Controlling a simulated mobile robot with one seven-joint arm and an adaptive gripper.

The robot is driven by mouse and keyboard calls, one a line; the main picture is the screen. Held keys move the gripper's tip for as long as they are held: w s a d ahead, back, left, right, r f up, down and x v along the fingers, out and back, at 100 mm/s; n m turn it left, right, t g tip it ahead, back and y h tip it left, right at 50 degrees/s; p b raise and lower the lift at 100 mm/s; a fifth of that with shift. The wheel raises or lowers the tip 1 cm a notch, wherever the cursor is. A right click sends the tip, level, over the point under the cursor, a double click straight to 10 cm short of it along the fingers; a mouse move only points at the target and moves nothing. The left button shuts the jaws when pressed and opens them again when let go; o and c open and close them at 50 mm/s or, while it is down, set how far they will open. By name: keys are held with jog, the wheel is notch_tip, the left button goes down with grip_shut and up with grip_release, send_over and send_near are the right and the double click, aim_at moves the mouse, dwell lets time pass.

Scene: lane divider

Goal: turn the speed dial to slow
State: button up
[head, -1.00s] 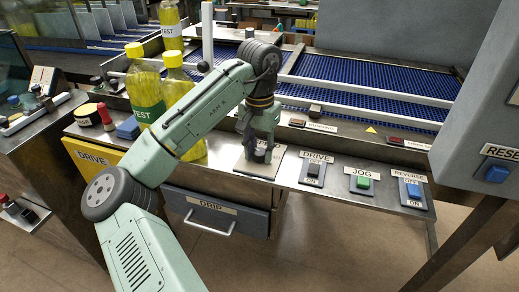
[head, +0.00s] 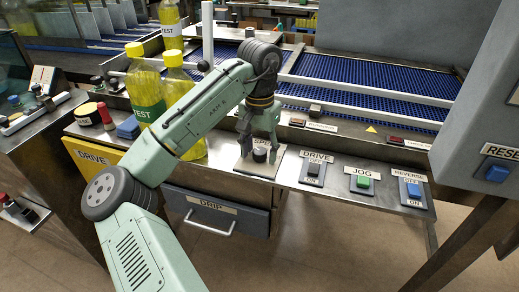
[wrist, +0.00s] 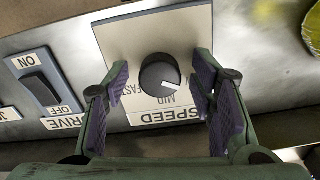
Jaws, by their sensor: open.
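The speed dial is a round black knob (wrist: 160,74) with a white pointer line, on a pale plate (wrist: 120,35) marked SPEED. In the wrist view the line points to the lower right, past the MID print and away from FAST. In the head view my gripper (head: 259,138) is over the dial (head: 260,155), pointing down.
DRIVE (head: 314,171), JOG (head: 363,182) and REVERSE (head: 413,190) switches sit right of the dial on the steel panel. Yellow bottles (head: 146,95) stand to the left. A blue conveyor (head: 365,75) lies behind.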

aim_at(260, 151)
notch_tip(260, 151, up, 12)
dwell(0.6)
jog(key=shift+w, duration=0.1)
